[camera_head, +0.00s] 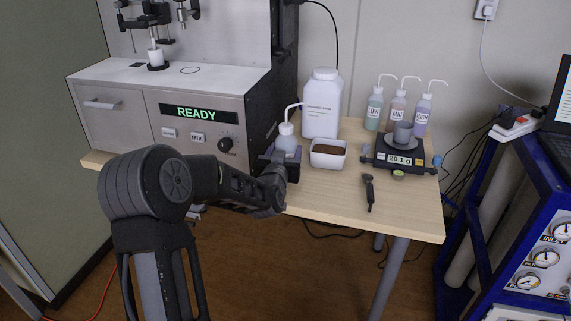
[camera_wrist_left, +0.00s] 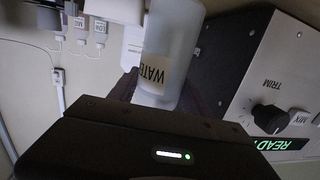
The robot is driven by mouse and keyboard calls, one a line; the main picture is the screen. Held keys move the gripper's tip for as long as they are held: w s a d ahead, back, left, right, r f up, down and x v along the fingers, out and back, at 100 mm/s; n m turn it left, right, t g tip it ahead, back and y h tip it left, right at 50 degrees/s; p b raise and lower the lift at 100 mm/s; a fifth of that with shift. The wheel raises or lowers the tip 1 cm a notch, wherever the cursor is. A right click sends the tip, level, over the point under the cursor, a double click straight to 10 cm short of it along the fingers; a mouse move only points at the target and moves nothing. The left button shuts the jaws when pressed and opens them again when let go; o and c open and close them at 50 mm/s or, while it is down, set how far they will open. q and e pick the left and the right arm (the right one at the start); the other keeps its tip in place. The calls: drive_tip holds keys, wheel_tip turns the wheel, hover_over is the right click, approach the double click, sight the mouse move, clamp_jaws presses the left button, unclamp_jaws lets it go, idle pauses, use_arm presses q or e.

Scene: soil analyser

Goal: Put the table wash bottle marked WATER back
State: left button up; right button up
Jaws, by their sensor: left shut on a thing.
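The wash bottle marked WATER (camera_head: 287,139) has a translucent body and a white cap with a bent spout. It stands upright at the left part of the table, just right of the analyser. My left gripper (camera_head: 282,158) is shut on the bottle's lower body. In the left wrist view the bottle (camera_wrist_left: 172,50) shows its WATER label between the jaws. The gripper hides the bottle's base, so I cannot tell whether it touches the table. My right gripper is not in view.
The analyser (camera_head: 140,115) reads READY. A large white jug (camera_head: 322,105), a soil tray (camera_head: 328,154), a scale (camera_head: 402,156) with a grey cup, several other wash bottles (camera_head: 397,110) and a dark scoop (camera_head: 369,191) are on the table (camera_head: 415,210). The front right tabletop is clear.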

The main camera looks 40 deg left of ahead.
use_arm(q)
drive_tip(key=shift+r, duration=0.15)
drive_tip(key=shift+f, duration=1.9)
drive_tip(key=shift+f+b, duration=0.15)
drive_tip(key=shift+b, duration=0.15)
drive_tip(key=o, duration=1)
